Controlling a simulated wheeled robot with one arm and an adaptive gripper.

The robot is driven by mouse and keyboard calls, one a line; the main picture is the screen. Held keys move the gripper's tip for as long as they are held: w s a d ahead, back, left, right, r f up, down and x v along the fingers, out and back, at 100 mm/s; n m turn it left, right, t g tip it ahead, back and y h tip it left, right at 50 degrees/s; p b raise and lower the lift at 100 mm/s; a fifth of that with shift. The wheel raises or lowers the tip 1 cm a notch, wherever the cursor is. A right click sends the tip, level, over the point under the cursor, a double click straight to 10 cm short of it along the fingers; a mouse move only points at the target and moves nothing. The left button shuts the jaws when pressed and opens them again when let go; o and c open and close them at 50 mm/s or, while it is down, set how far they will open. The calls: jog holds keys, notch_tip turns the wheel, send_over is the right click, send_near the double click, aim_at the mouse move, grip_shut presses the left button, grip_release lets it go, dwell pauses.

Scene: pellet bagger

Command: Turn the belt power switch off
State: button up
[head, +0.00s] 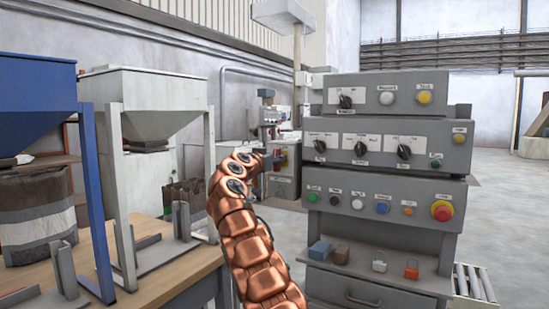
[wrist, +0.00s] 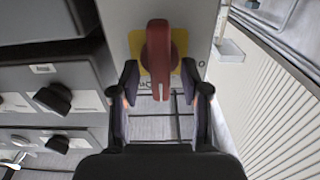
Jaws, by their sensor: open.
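A red rotary handle (wrist: 160,60) on a yellow plate (wrist: 138,62) fills the upper middle of the wrist view; I take it to be the belt power switch. It sits on a pale panel, its long lever along the picture's vertical. A small "O" mark and part of a label show beside it. My gripper (wrist: 160,88) is open, with one finger on each side of the lever and visible gaps to it.
A grey control console (head: 385,180) with knobs, buttons and a red emergency stop (head: 441,211) stands close on the right. A workbench (head: 160,270) with a white hopper (head: 150,100) and a blue hopper (head: 38,95) stands left. Open floor (head: 495,200) shows beyond the console.

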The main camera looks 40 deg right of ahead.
grip_shut()
dwell(0.4)
jog(key=shift+w+f+n+p, duration=0.15)
jog(key=shift+n+p, duration=1.1)
jog(key=shift+n, duration=1.7)
jog(key=shift+f+n+p, duration=0.1)
jog(key=shift+n+p, duration=1.1)
jog(key=shift+n, duration=1.7)
jog(key=shift+w+f+n+p, duration=0.15)
jog(key=shift+n+p, duration=1.1)
jog(key=shift+n, duration=1.7)
